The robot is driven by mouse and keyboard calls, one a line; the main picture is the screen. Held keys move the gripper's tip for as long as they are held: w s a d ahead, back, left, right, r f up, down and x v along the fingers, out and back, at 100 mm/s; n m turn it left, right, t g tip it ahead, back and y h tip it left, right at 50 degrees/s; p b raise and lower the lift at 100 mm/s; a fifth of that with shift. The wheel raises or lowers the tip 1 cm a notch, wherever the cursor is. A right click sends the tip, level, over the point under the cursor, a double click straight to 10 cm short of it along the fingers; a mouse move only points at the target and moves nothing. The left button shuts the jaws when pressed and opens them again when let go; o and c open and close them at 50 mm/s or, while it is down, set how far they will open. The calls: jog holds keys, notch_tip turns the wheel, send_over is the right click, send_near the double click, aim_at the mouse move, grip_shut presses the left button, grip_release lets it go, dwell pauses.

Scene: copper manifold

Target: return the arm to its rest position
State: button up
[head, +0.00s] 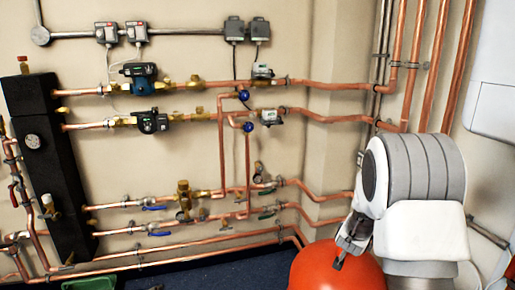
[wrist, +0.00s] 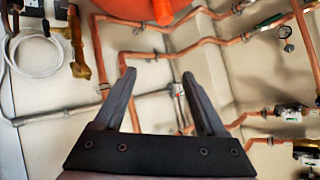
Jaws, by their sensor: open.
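My gripper (wrist: 159,74) is open in the wrist view, with its two dark fingers apart and nothing between them. In the head view my arm is folded at the right, and the dark end of my gripper (head: 341,258) shows small in front of the red-orange vessel (head: 320,272). In the wrist view the vessel (wrist: 140,8) shows at the top edge, beyond the fingertips. I cannot tell the exact gap between the gripper and the vessel.
Copper pipes (head: 300,111) run along the beige wall, with pumps (head: 140,78), blue-handled valves (head: 159,233) and a black manifold block (head: 48,150) at left. Vertical pipes (head: 437,65) and a white unit (head: 495,80) stand close to my arm at right. A green container (head: 90,284) is at bottom left.

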jog(key=s+a+r+n+g+y, duration=0.2)
jog(key=s+a+r+n+y, duration=0.3)
jog(key=s+a+r, duration=0.95)
jog(key=s+r+n+g, duration=0.1)
jog(key=s+n, duration=0.1)
jog(key=s, duration=1)
jog(key=s+r+n+g, duration=0.1)
jog(key=s+r+n, duration=0.1)
jog(key=s, duration=1)
notch_tip(320, 180, up, 22)
jog(key=p, duration=2.3)
jog(key=shift+w+a+r, duration=0.15)
jog(key=shift+w+r, duration=0.05)
jog(key=shift+w, duration=0.25)
